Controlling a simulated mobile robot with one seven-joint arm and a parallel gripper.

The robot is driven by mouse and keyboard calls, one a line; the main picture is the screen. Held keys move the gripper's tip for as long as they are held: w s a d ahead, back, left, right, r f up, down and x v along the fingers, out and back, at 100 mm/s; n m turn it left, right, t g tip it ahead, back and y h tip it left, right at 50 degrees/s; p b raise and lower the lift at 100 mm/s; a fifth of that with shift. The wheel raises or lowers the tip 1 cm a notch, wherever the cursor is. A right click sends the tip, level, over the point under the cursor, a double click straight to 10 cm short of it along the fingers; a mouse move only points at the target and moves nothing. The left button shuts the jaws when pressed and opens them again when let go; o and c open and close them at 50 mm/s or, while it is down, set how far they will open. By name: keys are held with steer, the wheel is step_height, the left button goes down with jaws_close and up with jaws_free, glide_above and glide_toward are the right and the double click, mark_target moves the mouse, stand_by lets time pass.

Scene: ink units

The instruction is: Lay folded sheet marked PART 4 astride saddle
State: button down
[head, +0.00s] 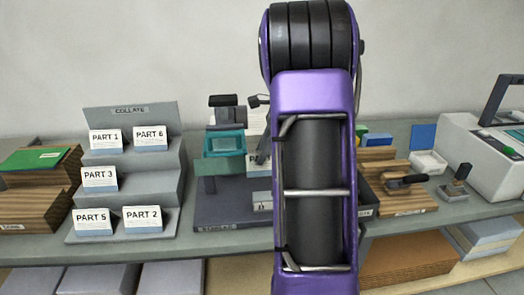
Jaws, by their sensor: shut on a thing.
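A white folded sheet (254,159) with a blue lower band shows at the left edge of my arm. Only a "P" of its marking can be read. My gripper (264,150) is mostly hidden behind my purple arm. A dark slanted piece of it seems to cross the sheet, and it is shut on the sheet. Behind and to the left stands a teal and dark machine (224,143) on a dark base (225,210). The saddle cannot be made out clearly; my arm covers the right part of this unit. Whether the sheet touches anything there cannot be told.
A grey stepped COLLATE rack (130,115) at left holds sheets marked PART 1, 6, 3, 5 and 2. A wooden stack with a green top (35,160) is at far left. Right of my arm are a wooden board (405,200), a stamp (455,187) and a pale machine (485,140).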

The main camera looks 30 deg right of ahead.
steer(key=shift+f, duration=0.15)
steer(key=shift+c, duration=2.1)
jaws_free()
step_height(320, 180, up, 6)
steer(key=p, duration=0.5)
steer(key=shift+f+p, duration=0.1)
steer(key=shift+p, duration=0.3)
steer(key=shift+r, duration=1.1)
